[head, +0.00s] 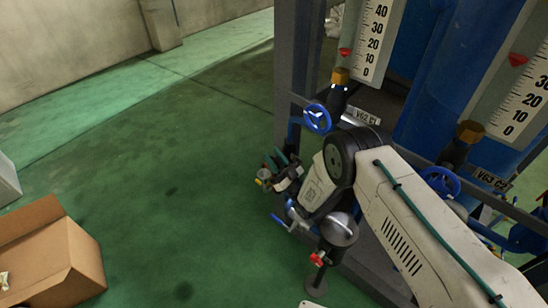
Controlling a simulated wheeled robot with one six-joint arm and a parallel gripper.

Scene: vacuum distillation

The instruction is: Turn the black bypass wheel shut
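I cannot make out a black bypass wheel in the head view; my arm may hide it. My white arm reaches in from the lower right and bends down at a dark round joint. Its far end, with what seems to be my gripper (282,178), is small and cluttered, beside the foot of the blue-grey frame. I cannot tell its fingers apart, whether they are open, or whether they touch anything.
A blue handwheel (317,118) sits by the V02 label (366,117), another blue handwheel (440,181) by the V03 label (491,179). A metal dome-shaped fitting (340,229) stands low in front. An open cardboard box (80,262) is at lower left. The green floor between is clear.

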